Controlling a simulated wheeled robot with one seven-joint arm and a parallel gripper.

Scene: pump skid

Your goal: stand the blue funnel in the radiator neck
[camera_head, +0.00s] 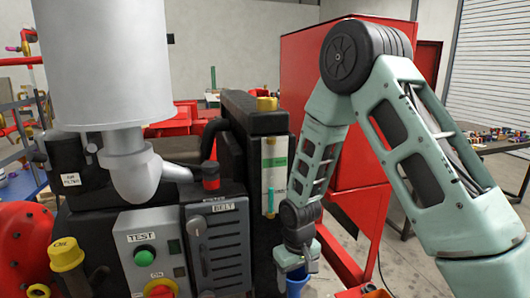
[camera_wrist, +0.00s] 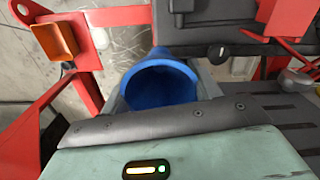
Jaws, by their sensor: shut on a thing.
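The blue funnel (camera_head: 298,284) is in my gripper (camera_head: 296,266), low at the right side of the engine. In the wrist view the funnel (camera_wrist: 158,84) shows its wide open mouth, with a grey finger at each side of it. Its spout is mostly hidden. The black radiator (camera_head: 240,103) stands left of my arm, with a brass-coloured fitting (camera_head: 266,104) on top. I cannot tell whether that fitting is an open neck or a cap. My gripper is below the radiator's top and apart from the fitting.
A control box (camera_head: 150,255) and a yellow oil cap (camera_head: 66,254) sit at the front. A red panel (camera_head: 305,80) stands behind my arm. A red frame (camera_wrist: 92,95) borders the wrist view.

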